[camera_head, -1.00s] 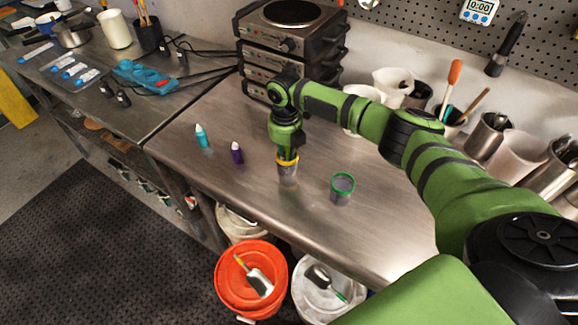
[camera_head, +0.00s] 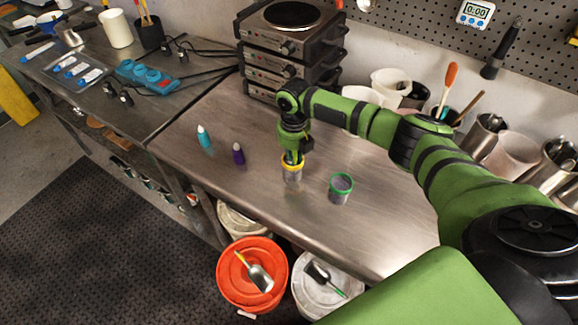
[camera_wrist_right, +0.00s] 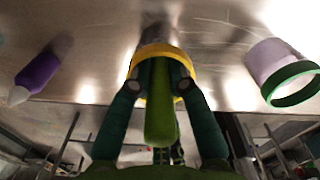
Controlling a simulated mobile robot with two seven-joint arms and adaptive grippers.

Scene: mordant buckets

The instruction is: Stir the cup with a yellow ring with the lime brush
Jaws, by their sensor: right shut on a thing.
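The cup with a yellow ring (camera_head: 292,174) stands upright on the steel bench, and its ring also shows in the right wrist view (camera_wrist_right: 137,62). My right gripper (camera_head: 292,157) points down directly over this cup, with its fingertips close to the rim. It is shut on the lime brush (camera_wrist_right: 160,115), whose thick green handle shows between the fingers in the wrist view. The brush's far end goes toward the cup's mouth; its tip is hidden, so its depth cannot be told. My left gripper is not in view.
A cup with a green ring (camera_head: 340,189) stands right of the yellow-ringed one. A purple bottle (camera_head: 238,155) and a teal bottle (camera_head: 205,139) stand to the left. Stacked hot plates (camera_head: 290,50) are behind. The bench's front edge is close, above an orange bucket (camera_head: 225,280).

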